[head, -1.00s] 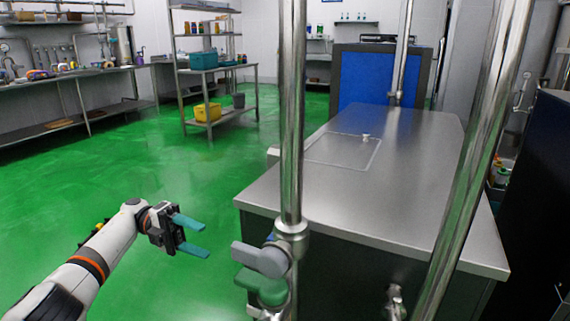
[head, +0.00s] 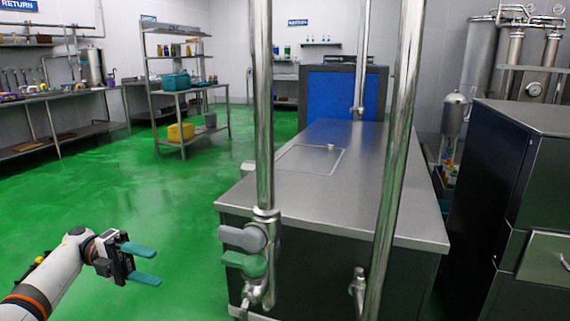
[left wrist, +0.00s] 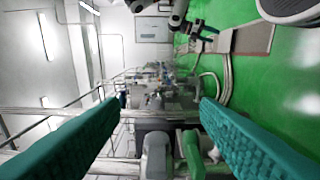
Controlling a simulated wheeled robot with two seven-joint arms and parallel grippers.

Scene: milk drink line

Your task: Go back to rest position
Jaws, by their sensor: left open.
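My left gripper (head: 142,263) is at the lower left of the head view, at the end of my white arm with an orange band. Its two teal fingers are spread apart with nothing between them. It is over the green floor, to the left of the steel counter and apart from it. In the left wrist view the two teal fingers (left wrist: 160,125) also stand wide apart. Between them are a grey valve handle (left wrist: 155,152) and a green one (left wrist: 190,152), farther off.
A steel counter (head: 330,205) fills the middle. Vertical pipes (head: 264,110) stand before it, with grey and green valve handles (head: 245,264). A dark cabinet (head: 500,180) is at the right. A shelf with a yellow bin (head: 181,132) is far left. Green floor (head: 120,190) is clear.

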